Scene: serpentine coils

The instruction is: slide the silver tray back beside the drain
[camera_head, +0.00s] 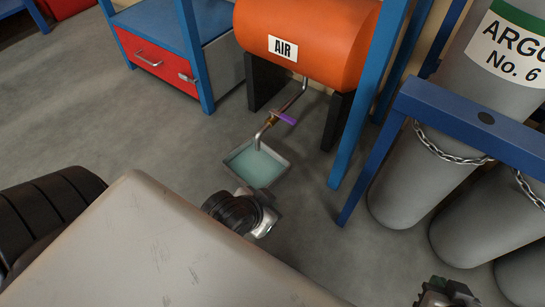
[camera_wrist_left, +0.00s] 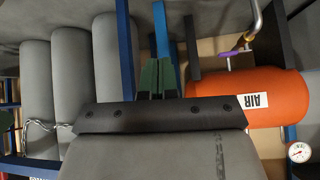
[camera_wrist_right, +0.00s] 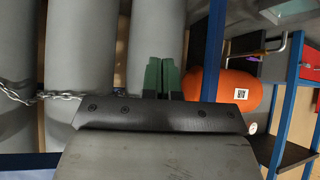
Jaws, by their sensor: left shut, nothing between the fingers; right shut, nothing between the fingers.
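The silver tray (camera_head: 283,178) is a square, shallow pan on the floor, with teal liquid in it. It lies under the open end of the drain pipe (camera_head: 258,141), which comes down from the orange air tank (camera_head: 305,40). My right gripper (camera_head: 445,293) is at the lower right of the head view, well away from the tray. Its green fingers are shut and empty in the right wrist view (camera_wrist_right: 162,77). My left gripper (camera_wrist_left: 157,77) shows shut and empty in the left wrist view. The tray is not clearly seen in the left wrist view.
A purple valve handle (camera_head: 288,119) sits on the drain pipe. The tank's black legs (camera_head: 337,120) and a blue post (camera_head: 365,110) stand beside it. Chained grey cylinders (camera_head: 405,185) are on the right, a red-drawer cabinet (camera_head: 155,62) at the left. Floor left of the tray is clear.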

